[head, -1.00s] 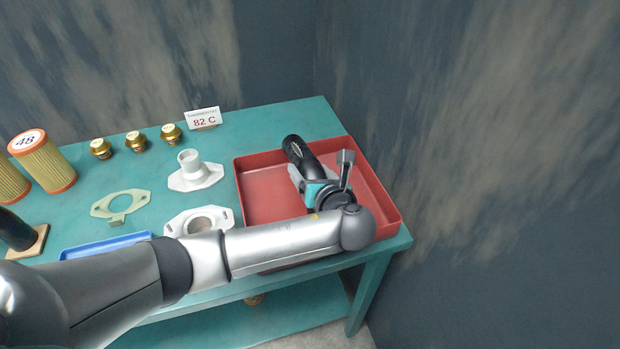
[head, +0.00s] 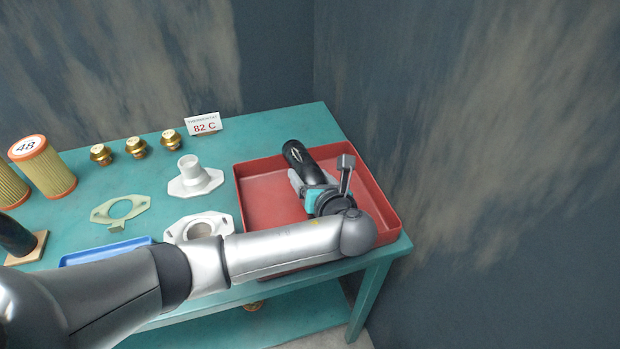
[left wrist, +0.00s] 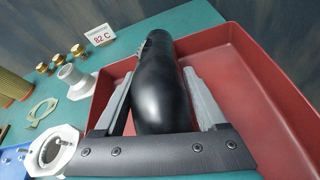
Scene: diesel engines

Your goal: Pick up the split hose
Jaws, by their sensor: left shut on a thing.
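The split hose (head: 304,162) is a thick black bent tube over the red tray (head: 255,205), with a pale torn slit near its far end. It fills the middle of the left wrist view (left wrist: 160,90), with a ragged mark near its far end. My left gripper (head: 312,180) is shut on it, one grey finger on each side, as the left wrist view (left wrist: 160,100) also shows. Whether the hose is clear of the tray floor I cannot tell. The gripper and wrist hide its near end. My right gripper is not in view.
Left of the tray on the teal table (head: 270,133) are white flanged housings (head: 195,178), a pale gasket (head: 120,207), brass thermostats (head: 136,146), a sign (head: 204,124) and orange filters (head: 45,165). A blue tray (head: 105,248) lies near the front. Walls stand behind and to the right.

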